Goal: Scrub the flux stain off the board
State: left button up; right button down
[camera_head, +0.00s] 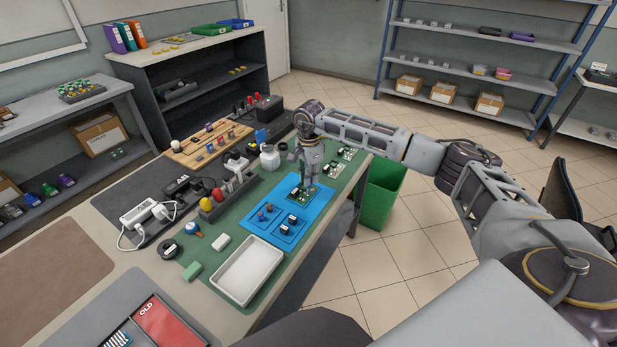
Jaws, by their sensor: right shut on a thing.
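A green circuit board (298,198) lies on the upper part of a bright blue mat (262,225) on the workbench. My right gripper (307,184) points down over this board, at its far side. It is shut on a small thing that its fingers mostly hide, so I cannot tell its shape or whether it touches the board. The flux stain is too small to make out. My left gripper is not in view.
A white tray (247,271) stands at the mat's near side, with small dark parts in the mat beyond it. A dark holder with tools (228,194) stands left of the mat. More boards (333,168) lie behind the gripper. A green bin (381,190) stands right of the bench.

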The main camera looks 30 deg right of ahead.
jog(key=shift+r+p, duration=0.85)
jog(key=shift+r, duration=0.65)
jog(key=shift+s, duration=0.1)
